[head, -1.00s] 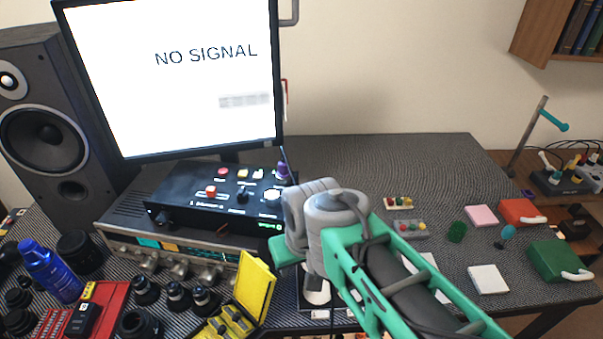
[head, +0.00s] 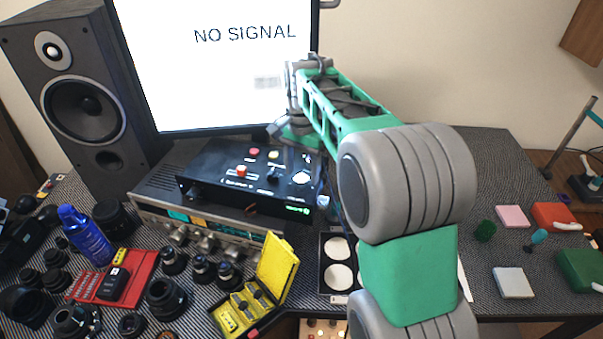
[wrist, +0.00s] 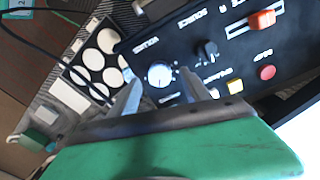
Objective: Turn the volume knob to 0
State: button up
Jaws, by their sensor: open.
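A black control box (head: 213,172) sits on top of a silver receiver in the head view. The volume knob (wrist: 159,75) is a pale round dial beside the VOLUME label in the wrist view. It also shows as a pale disc (head: 302,177) at the right end of the box in the head view; its setting is too small to read. My gripper (wrist: 160,76) is open and empty, its two fingers to either side of the knob in the picture. I cannot tell whether they touch it. In the head view my gripper (head: 290,135) is over the back right of the box.
A black source knob (wrist: 207,51), an orange slider (wrist: 263,19) and a red button (wrist: 267,72) are on the same panel. A monitor (head: 220,80) stands behind. A tray of white discs (head: 325,262) lies right of the receiver. Lenses crowd the front left.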

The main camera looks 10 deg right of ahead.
jog(key=shift+f, duration=0.85)
jog(key=shift+c, duration=0.4)
grip_shut()
